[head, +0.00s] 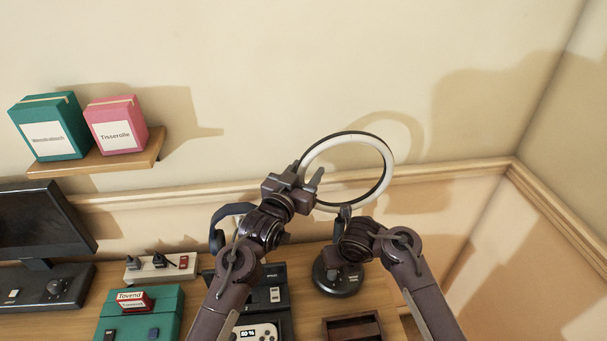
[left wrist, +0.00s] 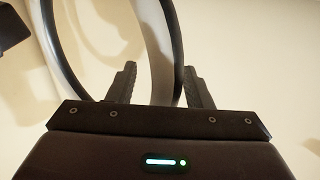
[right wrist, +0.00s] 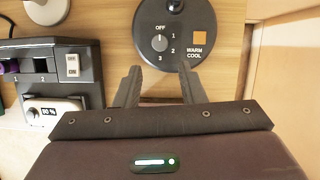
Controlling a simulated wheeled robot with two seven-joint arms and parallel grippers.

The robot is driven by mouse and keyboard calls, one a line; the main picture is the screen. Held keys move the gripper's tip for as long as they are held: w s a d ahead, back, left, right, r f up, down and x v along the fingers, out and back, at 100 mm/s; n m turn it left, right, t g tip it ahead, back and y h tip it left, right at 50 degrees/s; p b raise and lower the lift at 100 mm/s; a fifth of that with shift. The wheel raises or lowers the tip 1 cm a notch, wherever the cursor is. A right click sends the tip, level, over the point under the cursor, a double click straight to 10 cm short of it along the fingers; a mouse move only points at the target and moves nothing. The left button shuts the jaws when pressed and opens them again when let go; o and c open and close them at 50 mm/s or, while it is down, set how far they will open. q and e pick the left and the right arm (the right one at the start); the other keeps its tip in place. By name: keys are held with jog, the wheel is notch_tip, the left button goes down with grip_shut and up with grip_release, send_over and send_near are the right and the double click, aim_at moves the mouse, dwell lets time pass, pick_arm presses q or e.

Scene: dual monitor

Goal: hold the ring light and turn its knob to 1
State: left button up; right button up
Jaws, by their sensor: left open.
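The ring light's white ring with a dark rim (head: 388,172) stands upright in the head view. Its round black base (head: 340,283) is on the desk, partly hidden by my right arm. My left gripper (head: 313,182) is open at the ring's left side. In the left wrist view the ring's band (left wrist: 160,45) runs down between the spread fingers (left wrist: 159,68). In the right wrist view the base (right wrist: 178,22) shows a knob (right wrist: 160,43) with marks OFF, 1, 2, 3. My right gripper (right wrist: 160,68) is open and empty, its fingertips just below the knob in that picture.
A black device (head: 275,271) with switches and a white 80 % unit (head: 262,332) lie left of the base. A brown open box (head: 353,328) is in front. Headphones (head: 218,233), a power strip (head: 160,266) and a monitor (head: 38,222) are farther left. A wall closes the right side.

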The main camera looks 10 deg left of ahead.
pick_arm(q)
grip_shut()
